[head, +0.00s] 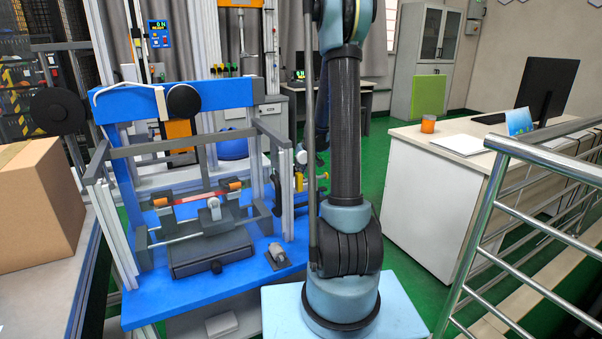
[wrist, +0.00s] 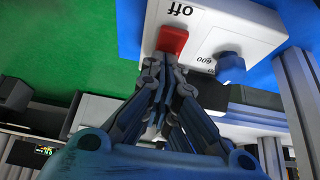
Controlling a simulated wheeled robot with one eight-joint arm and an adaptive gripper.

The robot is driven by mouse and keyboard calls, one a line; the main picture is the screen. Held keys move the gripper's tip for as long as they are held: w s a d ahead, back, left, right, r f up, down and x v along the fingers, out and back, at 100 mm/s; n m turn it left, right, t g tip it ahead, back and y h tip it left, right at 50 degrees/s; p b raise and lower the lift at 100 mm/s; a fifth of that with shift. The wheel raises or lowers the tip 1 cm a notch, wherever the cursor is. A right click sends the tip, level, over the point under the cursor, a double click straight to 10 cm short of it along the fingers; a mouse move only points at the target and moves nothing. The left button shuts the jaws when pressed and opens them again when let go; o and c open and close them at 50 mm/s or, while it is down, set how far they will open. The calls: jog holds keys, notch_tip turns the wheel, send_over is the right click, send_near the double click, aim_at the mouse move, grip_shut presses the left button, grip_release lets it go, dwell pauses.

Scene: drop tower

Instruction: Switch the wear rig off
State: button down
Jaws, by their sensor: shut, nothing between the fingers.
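A white control box (wrist: 210,20) shows at the top of the wrist view. It carries a red switch (wrist: 174,38), a dark blue knob (wrist: 230,66) and the word "off", upside down in the picture beside the switch. My gripper (wrist: 164,68) is shut and empty, with its fingertips at the near edge of the red switch. I cannot tell whether they touch it. In the head view a blue-based rig (head: 245,284) with a metal frame stands left of my arm. My gripper cannot be made out there, and neither can the switch.
A cardboard box (head: 38,205) sits on a bench at the left. A white desk (head: 430,200) with a monitor (head: 546,85) stands at the right behind a metal railing (head: 490,210). Green floor (head: 385,155) is open between rig and desk.

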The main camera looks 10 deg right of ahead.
jog(key=shift+r, duration=0.15)
jog(key=shift+r, duration=0.3)
notch_tip(320, 180, up, 3)
jog(key=shift+r, duration=0.2)
jog(key=s+d+r, duration=0.2)
jog(key=s+r, duration=0.4)
jog(key=shift+s+r, duration=0.25)
jog(key=shift+r, duration=0.1)
jog(key=shift+d, duration=0.1)
